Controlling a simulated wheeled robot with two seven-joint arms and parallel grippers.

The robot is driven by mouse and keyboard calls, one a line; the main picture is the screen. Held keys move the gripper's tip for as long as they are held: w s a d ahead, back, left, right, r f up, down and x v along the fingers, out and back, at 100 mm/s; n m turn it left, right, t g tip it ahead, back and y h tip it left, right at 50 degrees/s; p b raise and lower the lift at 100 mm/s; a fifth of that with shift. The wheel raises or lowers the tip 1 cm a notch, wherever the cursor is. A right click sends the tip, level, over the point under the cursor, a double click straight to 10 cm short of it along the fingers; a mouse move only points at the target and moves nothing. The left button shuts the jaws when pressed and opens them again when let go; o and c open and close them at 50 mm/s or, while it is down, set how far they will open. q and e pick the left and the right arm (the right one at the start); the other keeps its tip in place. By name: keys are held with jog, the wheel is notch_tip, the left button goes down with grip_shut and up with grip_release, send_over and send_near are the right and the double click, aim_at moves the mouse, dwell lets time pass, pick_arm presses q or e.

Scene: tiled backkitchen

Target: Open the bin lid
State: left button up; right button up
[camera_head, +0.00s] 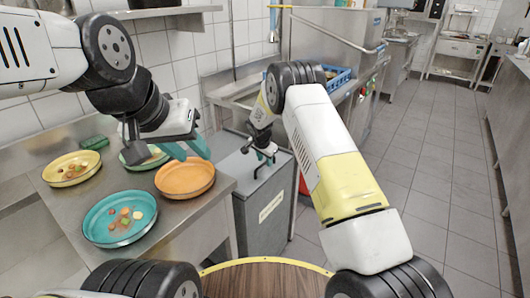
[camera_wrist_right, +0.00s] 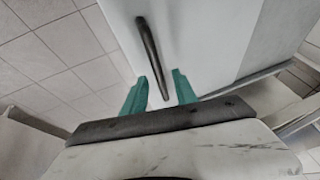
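The grey bin (camera_head: 262,212) stands on the floor at the right end of the steel table, with a pale label on its front. Its lid (camera_head: 240,172) lies flat on top. My right gripper (camera_head: 263,160) is over the lid near its right side. In the right wrist view, the dark bar handle (camera_wrist_right: 150,52) of the lid runs down between the two green fingertips (camera_wrist_right: 160,82). The fingers are apart, with gaps between them and the handle. My left gripper (camera_head: 186,148) is over the table, above the plates; its fingers appear spread and hold nothing visible.
The steel table (camera_head: 160,225) holds an orange plate (camera_head: 185,178), a teal plate (camera_head: 120,218) and a yellow plate (camera_head: 71,168), some with food pieces. A steel sink unit with a blue rack (camera_head: 336,78) stands behind the bin. The tiled floor (camera_head: 440,170) at right is clear.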

jog(key=shift+w+f, duration=0.1)
jog(key=shift+f, duration=0.05)
grip_shut()
dwell(1.4)
